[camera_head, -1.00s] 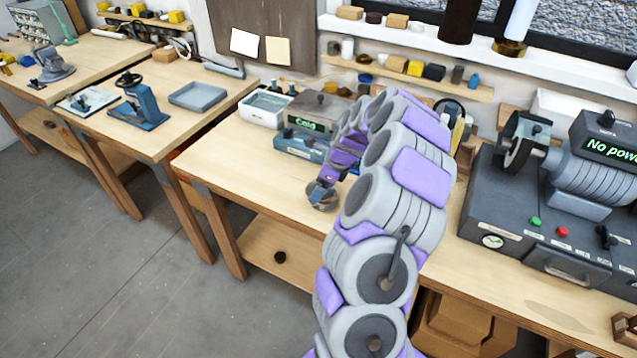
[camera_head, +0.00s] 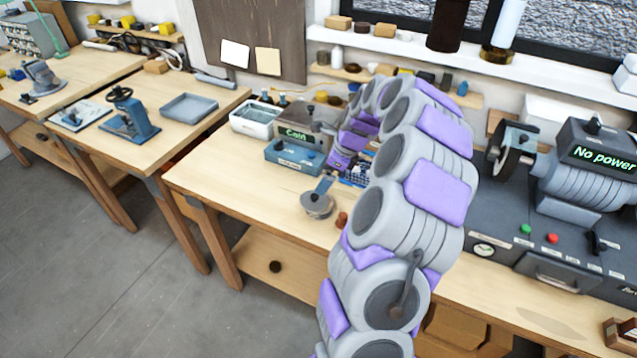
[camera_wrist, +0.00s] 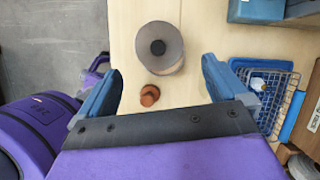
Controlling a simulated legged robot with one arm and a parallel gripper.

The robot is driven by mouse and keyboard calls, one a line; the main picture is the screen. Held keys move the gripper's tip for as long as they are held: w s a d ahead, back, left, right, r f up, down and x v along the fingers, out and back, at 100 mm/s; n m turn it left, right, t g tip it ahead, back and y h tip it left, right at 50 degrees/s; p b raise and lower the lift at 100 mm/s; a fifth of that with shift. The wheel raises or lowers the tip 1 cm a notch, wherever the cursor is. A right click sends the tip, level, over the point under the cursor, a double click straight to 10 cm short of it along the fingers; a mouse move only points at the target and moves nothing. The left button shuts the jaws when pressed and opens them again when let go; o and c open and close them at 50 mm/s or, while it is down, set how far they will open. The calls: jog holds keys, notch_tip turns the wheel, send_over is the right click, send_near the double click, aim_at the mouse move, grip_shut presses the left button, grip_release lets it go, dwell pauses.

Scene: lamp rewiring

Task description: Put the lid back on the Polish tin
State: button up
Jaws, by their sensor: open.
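A round grey tin-like piece (camera_head: 317,205) with a dark round centre stands near the front edge of the middle bench. It also shows in the wrist view (camera_wrist: 159,47), just beyond my fingertips. I cannot tell whether the dark centre is a lid knob or the inside. A small reddish-brown stepped round piece (camera_head: 341,219) is beside it, also in the wrist view (camera_wrist: 149,95). I cannot tell whether it is a lid. My gripper (camera_wrist: 160,70) is open, its two blue fingers apart with nothing held.
A blue wire basket (camera_wrist: 268,90) is right of my right finger. A blue-grey device (camera_head: 294,156) reading "Cold" and a white tub (camera_head: 258,118) stand behind. A large machine (camera_head: 560,200) reading "No power" is at right. Bench room left of the grey piece is clear.

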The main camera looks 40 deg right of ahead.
jog(key=s+a+r+n+g, duration=0.1)
jog(key=s+a+r+n, duration=0.15)
jog(key=a+n, duration=0.4)
jog(key=s+a+r+n+g, duration=0.1)
jog(key=s+a+r+n, duration=0.2)
jog(key=a, duration=0.7)
jog(key=s+a+r+n+g, duration=0.1)
jog(key=a+r+n, duration=0.4)
jog(key=a, duration=0.3)
jog(key=s+a+f+n+g+h, duration=0.1)
jog(key=s+a+n, duration=0.3)
jog(key=s+n, duration=0.3)
jog(key=s+a+n+g+h, duration=0.1)
jog(key=s+a+n, duration=0.4)
jog(key=s, duration=1.2)
jog(key=n, duration=0.2)
jog(key=shift+f+n+g+h, duration=0.3)
jog(key=shift+f+n, duration=0.05)
jog(key=shift+w, duration=0.1)
